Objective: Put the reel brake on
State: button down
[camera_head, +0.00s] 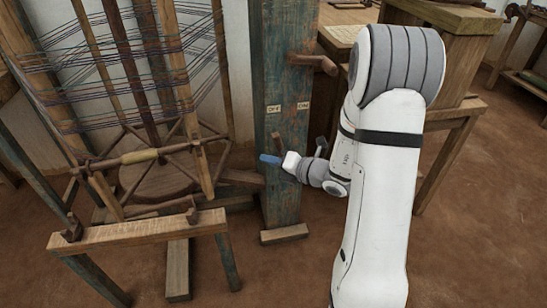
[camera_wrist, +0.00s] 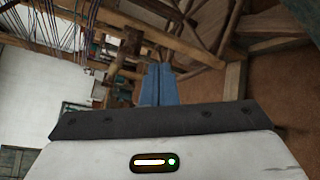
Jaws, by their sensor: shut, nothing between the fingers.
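The brake post (camera_head: 285,75) is a worn blue-green upright with a small OFF label (camera_head: 273,109) on the left and an ON label (camera_head: 303,105) on the right. A short brown wooden lever (camera_head: 279,144) shows below the labels, its upper end leaning left, under OFF. Its lower part is hidden by my wrist. My gripper (camera_head: 268,159) is shut and empty, its blue fingers pointing left in front of the post, close to the lever. Whether they touch it I cannot tell. The shut fingers also show in the wrist view (camera_wrist: 158,85).
The wooden reel (camera_head: 150,160) with coloured threads stands left of the post, above a low wooden beam (camera_head: 140,230). A wooden peg (camera_head: 315,62) sticks out from the post's upper right. A wooden bench (camera_head: 462,110) stands behind my arm. The earth floor at right is clear.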

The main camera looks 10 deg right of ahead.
jog(key=w+d+f+m+t+h+b, duration=0.1)
jog(key=w+d+f+m+t+h, duration=0.1)
jog(key=d+f+m, duration=0.3)
jog(key=shift+w+d+f+m+t+h, duration=0.2)
jog(key=shift+w+f+m+t+h, duration=0.2)
jog(key=shift+w+m, duration=0.1)
jog(key=shift+a, duration=0.1)
jog(key=w+a+b, duration=0.1)
jog(key=w+b, duration=0.2)
jog(key=w, duration=0.6)
jog(key=shift+f+b, duration=0.2)
jog(key=shift+b, duration=0.1)
jog(key=shift+w, duration=0.1)
